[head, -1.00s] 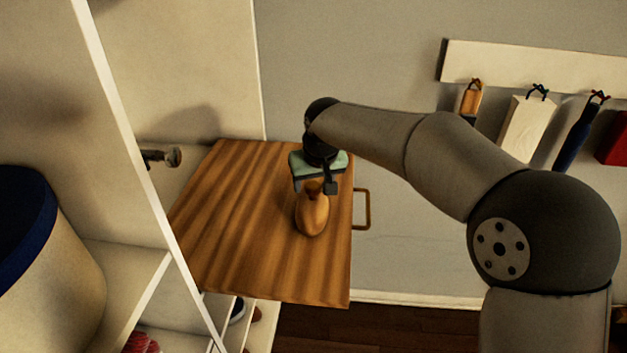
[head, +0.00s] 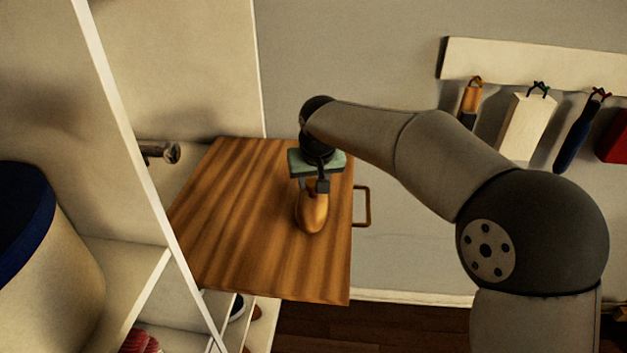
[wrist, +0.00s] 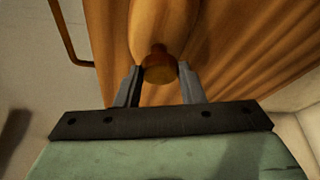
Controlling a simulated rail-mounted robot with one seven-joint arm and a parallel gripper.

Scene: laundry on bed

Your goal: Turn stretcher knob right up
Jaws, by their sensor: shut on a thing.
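The shoe stretcher (head: 313,215) is a wooden, shoe-shaped form lying on the striped wooden board. Its body also shows at the top of the wrist view (wrist: 163,20). Its round knob (wrist: 159,68) sits at the near end, between the two fingers in the wrist view. My gripper (head: 316,186) reaches down from above at the stretcher's far end in the head view. It also shows in the wrist view (wrist: 160,85), with its fingers shut on the knob, one on each side. In the head view my gripper hides the knob.
The wooden board (head: 230,220) has a metal handle (head: 363,206) at its right edge. A white shelf unit with a blue-rimmed basket (head: 50,270) stands at left. A metal rod (head: 160,152) sticks out behind the board. Several items hang from a wall rack (head: 520,68) at right.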

